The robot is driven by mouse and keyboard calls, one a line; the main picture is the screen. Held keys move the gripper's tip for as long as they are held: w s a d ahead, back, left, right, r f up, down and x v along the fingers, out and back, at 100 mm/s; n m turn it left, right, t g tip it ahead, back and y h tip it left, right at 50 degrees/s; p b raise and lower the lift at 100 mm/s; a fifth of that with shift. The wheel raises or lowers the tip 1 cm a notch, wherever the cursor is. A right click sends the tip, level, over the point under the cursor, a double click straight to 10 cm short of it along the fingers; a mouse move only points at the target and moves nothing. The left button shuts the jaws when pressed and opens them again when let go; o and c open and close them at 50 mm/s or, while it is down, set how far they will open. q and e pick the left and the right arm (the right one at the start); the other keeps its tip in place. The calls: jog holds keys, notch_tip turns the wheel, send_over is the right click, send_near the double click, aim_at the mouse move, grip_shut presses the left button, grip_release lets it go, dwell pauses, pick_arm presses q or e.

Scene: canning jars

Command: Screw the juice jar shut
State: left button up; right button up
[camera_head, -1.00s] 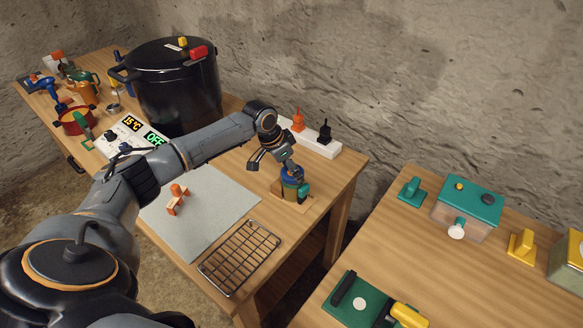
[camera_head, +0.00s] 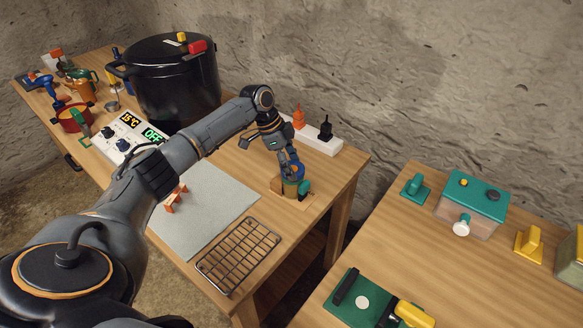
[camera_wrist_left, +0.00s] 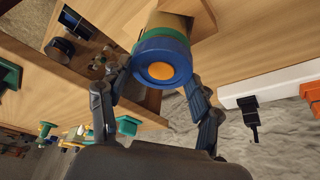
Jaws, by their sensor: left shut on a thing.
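The juice jar (camera_head: 289,188) stands in a wooden holder (camera_head: 277,187) near the right end of the left table. Its lid (camera_wrist_left: 163,72) is blue with an orange centre and sits on the jar mouth in the left wrist view. My left gripper (camera_head: 290,170) reaches down from above, with its fingers on either side of the lid, shut on it. The fingers and arm hide part of the lid in the head view. I cannot tell how tightly the lid is seated. My right gripper is not in view.
A wire rack (camera_head: 238,257) and a grey mat (camera_head: 205,215) lie left of the holder. A white power strip (camera_head: 318,139) is behind it. A large black pot (camera_head: 175,85) stands further back. A second table (camera_head: 480,265) is to the right, across a gap.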

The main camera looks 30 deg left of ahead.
pick_arm(q)
jog(key=shift+f+m, duration=0.1)
jog(key=shift+m, duration=0.2)
jog(key=m+b, duration=0.1)
jog(key=m+g+b, duration=0.1)
jog(key=m, duration=0.1)
jog(key=shift+w+d+f+h+b, duration=0.1)
jog(key=shift+w+f+h+b, duration=0.05)
jog(key=shift+h+b, duration=0.2)
jog(key=shift+m+g+b, duration=0.35)
jog(key=shift+m+g, duration=0.05)
jog(key=shift+m, duration=0.1)
jog(key=shift+r+m, duration=0.25)
jog(key=shift+m, duration=0.15)
